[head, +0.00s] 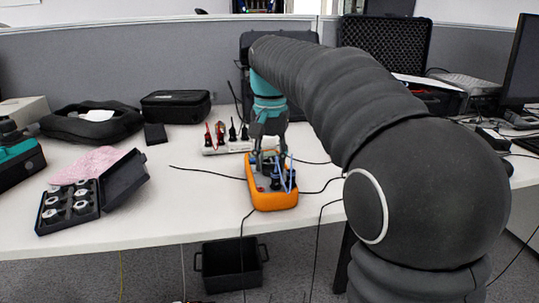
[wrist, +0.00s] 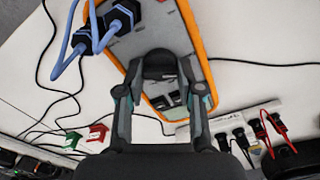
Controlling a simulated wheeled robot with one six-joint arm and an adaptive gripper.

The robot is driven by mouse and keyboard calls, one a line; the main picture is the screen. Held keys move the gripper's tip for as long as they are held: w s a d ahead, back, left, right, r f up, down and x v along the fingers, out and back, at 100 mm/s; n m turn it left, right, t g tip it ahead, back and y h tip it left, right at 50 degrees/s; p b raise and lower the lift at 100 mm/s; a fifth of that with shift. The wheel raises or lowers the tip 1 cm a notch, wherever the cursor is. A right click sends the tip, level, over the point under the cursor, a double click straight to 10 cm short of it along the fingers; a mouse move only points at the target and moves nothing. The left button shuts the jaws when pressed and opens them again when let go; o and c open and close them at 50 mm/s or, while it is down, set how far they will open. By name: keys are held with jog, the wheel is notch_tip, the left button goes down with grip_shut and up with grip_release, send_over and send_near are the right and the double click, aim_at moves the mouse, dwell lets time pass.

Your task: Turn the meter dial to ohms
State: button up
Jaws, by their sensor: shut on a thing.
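The orange-rimmed meter (head: 272,200) lies on the white table in the middle of the head view, with blue leads plugged in at its near end. In the wrist view the meter (wrist: 196,35) fills the upper middle, its grey face toward the camera. My gripper (head: 266,165) is over the meter's far half, pointing down.
A white strip with red and black plugs (head: 222,140) stands just behind the meter. An open case of metal pieces (head: 103,207) lies at left. Black leads cross the table around the meter. A black bin (head: 232,266) is on the floor below the front edge.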

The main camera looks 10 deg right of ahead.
jog(key=m+p, duration=0.2)
jog(key=m, duration=0.2)
jog(key=shift+m+p, duration=0.3)
jog(key=shift+p, duration=0.05)
dwell(0.4)
jog(key=o, duration=1.2)
notch_tip(320, 180, up, 12)
jog(key=shift+c, duration=0.2)
